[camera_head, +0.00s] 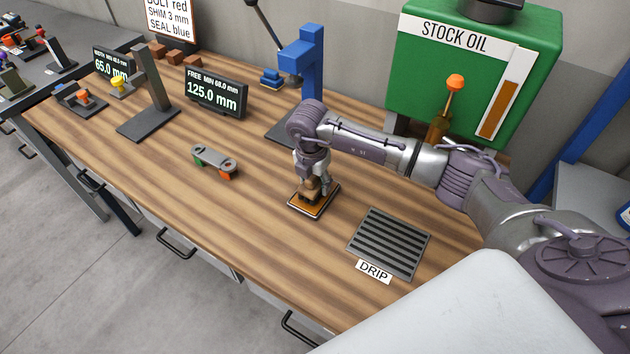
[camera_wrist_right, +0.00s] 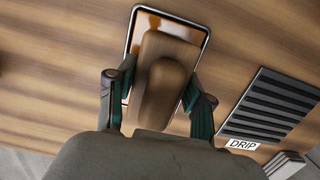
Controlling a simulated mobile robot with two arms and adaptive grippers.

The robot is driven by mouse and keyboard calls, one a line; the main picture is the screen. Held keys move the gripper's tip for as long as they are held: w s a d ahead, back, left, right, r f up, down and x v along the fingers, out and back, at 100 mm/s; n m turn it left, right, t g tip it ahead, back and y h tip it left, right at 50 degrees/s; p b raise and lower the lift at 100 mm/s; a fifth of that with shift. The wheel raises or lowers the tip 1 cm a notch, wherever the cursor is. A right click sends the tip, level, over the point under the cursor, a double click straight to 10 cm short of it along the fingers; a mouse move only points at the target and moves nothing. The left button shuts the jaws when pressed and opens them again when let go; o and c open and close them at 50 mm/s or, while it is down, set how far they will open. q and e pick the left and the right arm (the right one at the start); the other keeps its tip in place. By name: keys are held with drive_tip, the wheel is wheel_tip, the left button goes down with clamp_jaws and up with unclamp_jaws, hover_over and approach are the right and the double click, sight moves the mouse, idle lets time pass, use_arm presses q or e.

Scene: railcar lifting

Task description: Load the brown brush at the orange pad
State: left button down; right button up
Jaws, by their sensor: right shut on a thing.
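The brown brush (camera_wrist_right: 161,85) is between the fingers of my right gripper (camera_wrist_right: 158,105), which is shut on it, as the right wrist view shows. In the head view my right gripper (camera_head: 313,186) points down and holds the brush (camera_head: 311,191) over the orange pad (camera_head: 304,209). The pad is a shallow tray with a metal rim, and it also shows in the right wrist view (camera_wrist_right: 150,22). The brush covers much of the pad. I cannot tell whether the brush touches it. My left gripper is in neither view.
A dark slatted drip grate (camera_head: 391,243) lies to the right of the pad. A small grey part (camera_head: 214,159) with green and orange ends lies to the left. The green stock oil tank (camera_head: 471,80) and blue press (camera_head: 307,65) stand behind. Bare wood lies in front of the pad.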

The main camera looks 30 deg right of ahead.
drive_tip(key=shift+f+b, duration=0.5)
drive_tip(key=shift+f, duration=0.05)
idle(1.4)
drive_tip(key=shift+r+p, duration=2.4)
drive_tip(key=shift+r, duration=1.2)
